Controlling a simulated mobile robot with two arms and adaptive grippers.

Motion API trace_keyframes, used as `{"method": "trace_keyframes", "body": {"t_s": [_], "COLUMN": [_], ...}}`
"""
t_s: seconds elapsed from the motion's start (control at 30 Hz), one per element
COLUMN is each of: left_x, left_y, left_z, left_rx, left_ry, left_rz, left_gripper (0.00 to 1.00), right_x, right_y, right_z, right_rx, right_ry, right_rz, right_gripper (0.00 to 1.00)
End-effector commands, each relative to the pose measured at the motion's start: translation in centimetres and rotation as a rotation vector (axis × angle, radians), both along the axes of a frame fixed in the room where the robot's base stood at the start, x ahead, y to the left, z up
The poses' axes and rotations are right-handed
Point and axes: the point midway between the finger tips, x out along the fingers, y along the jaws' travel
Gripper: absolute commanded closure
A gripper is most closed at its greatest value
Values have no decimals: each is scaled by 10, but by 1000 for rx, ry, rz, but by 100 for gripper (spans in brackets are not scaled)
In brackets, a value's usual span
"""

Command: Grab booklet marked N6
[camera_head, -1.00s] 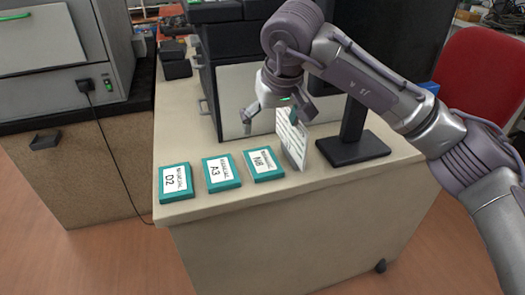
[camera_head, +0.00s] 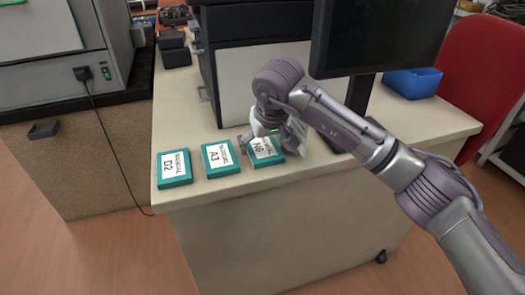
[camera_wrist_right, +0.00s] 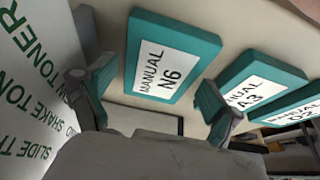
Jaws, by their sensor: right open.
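The teal booklet marked N6 (camera_head: 264,149) lies on the beige table, rightmost of three teal booklets. It shows large in the right wrist view (camera_wrist_right: 168,60), with its white label reading MANUAL N6. My right gripper (camera_head: 262,147) is open just above this booklet and hides part of it. In the right wrist view its fingers (camera_wrist_right: 147,88) are spread, one on each side of the N6 booklet's near end, with nothing between them that I can see held. I cannot tell if either finger touches it. My left gripper is not in view.
The A3 booklet (camera_head: 219,158) and D2 booklet (camera_head: 174,169) lie to the left. A white printed card (camera_wrist_right: 38,85) stands close beside the right gripper. A monitor (camera_head: 385,35) stands behind the arm, and a blue bin (camera_head: 412,82) is at back right.

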Motion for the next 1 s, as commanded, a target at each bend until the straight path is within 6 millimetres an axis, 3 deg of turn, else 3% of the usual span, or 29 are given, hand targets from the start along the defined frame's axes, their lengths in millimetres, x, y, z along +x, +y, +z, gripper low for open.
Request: {"method": "trace_keyframes", "body": {"t_s": [0.23, 0.53, 0.83, 1.0], "left_x": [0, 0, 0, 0], "left_y": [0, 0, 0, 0], "left_z": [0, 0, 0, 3], "left_rx": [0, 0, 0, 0], "left_ry": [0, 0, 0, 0], "left_rz": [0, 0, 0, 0], "left_gripper": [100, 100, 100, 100], "right_x": [1, 1, 1, 2], "right_y": [0, 0, 0, 0], "right_z": [-2, -2, 1, 15], "right_rx": [1, 0, 0, 0], "right_ry": [-1, -1, -2, -4], "right_rz": [1, 1, 1, 1], "right_gripper": [9, 58, 60, 60]}}
